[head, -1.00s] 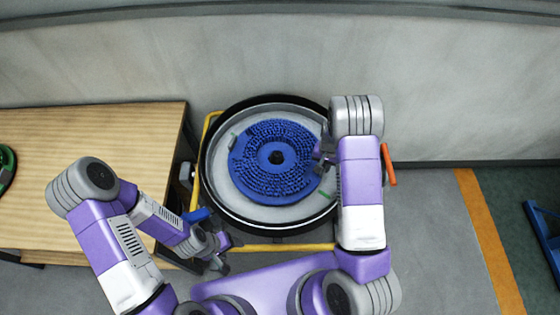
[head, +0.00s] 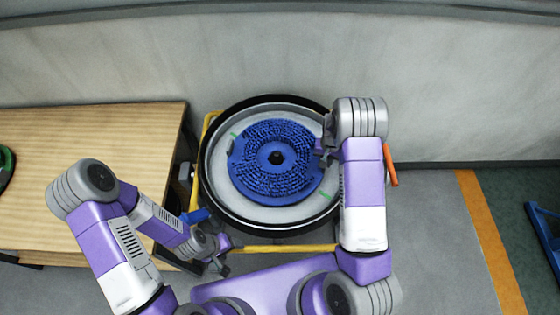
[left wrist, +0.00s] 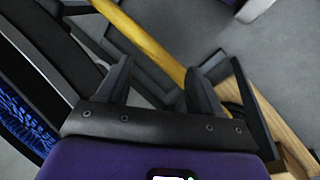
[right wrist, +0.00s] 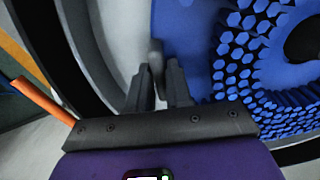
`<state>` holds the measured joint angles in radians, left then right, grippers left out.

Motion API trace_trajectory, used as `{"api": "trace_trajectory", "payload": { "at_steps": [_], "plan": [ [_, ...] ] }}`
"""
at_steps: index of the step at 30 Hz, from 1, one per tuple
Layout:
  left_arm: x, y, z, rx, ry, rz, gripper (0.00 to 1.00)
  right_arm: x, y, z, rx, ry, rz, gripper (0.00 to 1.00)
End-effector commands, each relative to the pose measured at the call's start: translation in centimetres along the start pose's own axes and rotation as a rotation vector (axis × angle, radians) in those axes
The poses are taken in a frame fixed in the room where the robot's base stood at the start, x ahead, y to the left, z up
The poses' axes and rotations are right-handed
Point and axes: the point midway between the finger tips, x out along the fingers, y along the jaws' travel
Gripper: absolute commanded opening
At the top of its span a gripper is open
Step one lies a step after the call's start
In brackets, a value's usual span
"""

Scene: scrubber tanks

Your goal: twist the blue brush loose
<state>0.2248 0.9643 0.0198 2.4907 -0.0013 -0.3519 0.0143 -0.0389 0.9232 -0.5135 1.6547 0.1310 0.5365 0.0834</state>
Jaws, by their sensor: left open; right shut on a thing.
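The blue brush (head: 252,178) is a bristled disc with a dark hub, lying in the round pale pan (head: 222,197) of the tank in the head view. A small grey lug (head: 230,147) stands at its left edge. My right gripper (head: 321,148) is at the brush's right edge, partly hidden by my arm. In the right wrist view my right gripper (right wrist: 158,85) is shut on a grey lug (right wrist: 156,57) at the rim of the brush (right wrist: 205,50). My left gripper (head: 222,260) is open and empty, below and left of the tank; it shows in the left wrist view (left wrist: 157,80).
Green marks (head: 325,196) show on the pan. A yellow frame (head: 290,247) surrounds the dark-rimmed tank. An orange handle (head: 390,165) is at the right. A wooden table (head: 80,140) stands left, with a green ring (head: 5,165) at its edge. A wall (head: 440,90) is behind.

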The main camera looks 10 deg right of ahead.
Motion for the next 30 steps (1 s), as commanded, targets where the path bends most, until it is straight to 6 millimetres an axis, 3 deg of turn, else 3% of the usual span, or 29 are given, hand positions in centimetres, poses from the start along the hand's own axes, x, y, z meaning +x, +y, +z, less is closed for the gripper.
{"api": "trace_trajectory", "payload": {
  "at_steps": [30],
  "plan": [
    [1.4, -0.5, -0.1, 0.000, 0.000, 0.000, 0.66, 0.1, -0.1, -2.3, -0.114, 0.004, -0.001, 0.00]
  ]
}}
